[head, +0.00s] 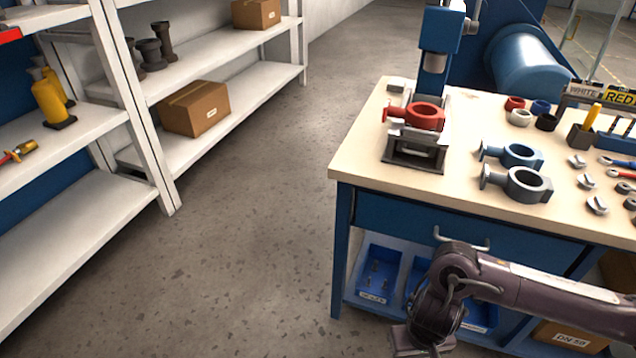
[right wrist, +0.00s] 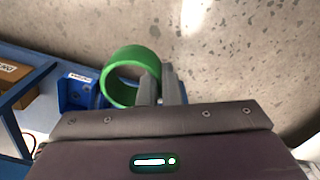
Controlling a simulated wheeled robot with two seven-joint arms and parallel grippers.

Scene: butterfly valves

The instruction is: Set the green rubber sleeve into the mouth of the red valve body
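The red valve body (head: 424,116) sits in a grey fixture (head: 414,158) at the left end of the workbench, with its round mouth facing up. The green rubber sleeve (right wrist: 112,76) is in the right wrist view, an open ring. My right gripper (right wrist: 160,78) appears shut on the sleeve's wall, at the ring's right side. In the head view my right arm hangs low in front of the bench, and the sleeve is hidden there. My left gripper is out of view.
A blue valve body (head: 520,156) and a grey one (head: 528,184) lie on the workbench (head: 370,150). Red, blue, white and black sleeves stand behind them. Wrenches and small parts lie at the right. Blue bins (head: 378,272) fill the shelf below. Floor left of the bench is clear.

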